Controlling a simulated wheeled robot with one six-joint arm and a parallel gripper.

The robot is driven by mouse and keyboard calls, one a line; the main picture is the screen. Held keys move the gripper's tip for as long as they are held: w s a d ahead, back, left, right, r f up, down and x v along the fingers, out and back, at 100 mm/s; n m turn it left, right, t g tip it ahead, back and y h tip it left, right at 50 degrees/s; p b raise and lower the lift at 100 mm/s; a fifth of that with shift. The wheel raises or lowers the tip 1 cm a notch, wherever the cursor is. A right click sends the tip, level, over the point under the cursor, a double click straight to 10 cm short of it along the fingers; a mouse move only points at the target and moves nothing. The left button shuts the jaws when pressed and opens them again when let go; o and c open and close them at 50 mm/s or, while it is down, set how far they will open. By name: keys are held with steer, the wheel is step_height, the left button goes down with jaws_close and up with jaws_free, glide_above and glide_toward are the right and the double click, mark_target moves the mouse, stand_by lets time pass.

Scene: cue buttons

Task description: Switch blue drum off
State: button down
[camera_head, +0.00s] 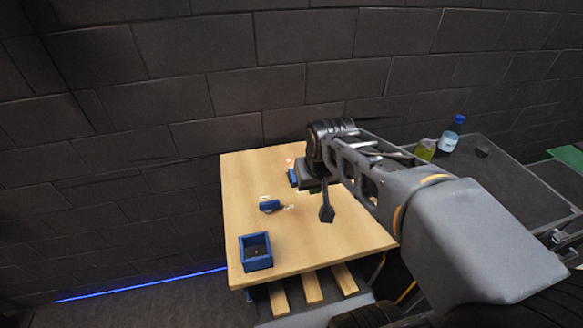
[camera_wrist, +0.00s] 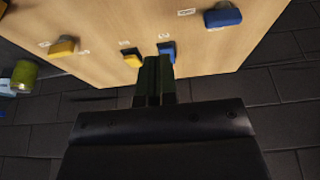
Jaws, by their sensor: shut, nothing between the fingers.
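Two blue control pieces are on the wooden table (camera_head: 340,250). One blue piece (camera_head: 269,206) sits mid-table with small white labels beside it; it shows at the top right of the wrist view (camera_wrist: 223,16). The other blue piece (camera_head: 293,178) is farther back, partly beside my arm; it shows just beyond my fingers in the wrist view (camera_wrist: 167,49). I cannot tell which is the blue drum, or read its setting. My gripper (camera_wrist: 154,62) is shut and empty, its tips close to the farther blue piece; contact cannot be told.
Two yellow pieces, one near my fingers (camera_wrist: 132,58) and one farther left (camera_wrist: 63,47), sit on the tabletop. An open blue box (camera_head: 255,252) stands at the front left. A red light (camera_head: 289,161) shows at the back. A bottle (camera_head: 452,134) stands on the right-hand table.

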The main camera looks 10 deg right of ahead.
steer(key=w+r+b, duration=0.3)
steer(key=w, duration=1.2)
steer(key=shift+r, duration=0.25)
steer(key=x, duration=1.2)
steer(key=shift+f+p, duration=0.1)
steer(key=shift+p, duration=0.25)
steer(key=shift+x, duration=0.9)
steer(key=shift+s, duration=0.15)
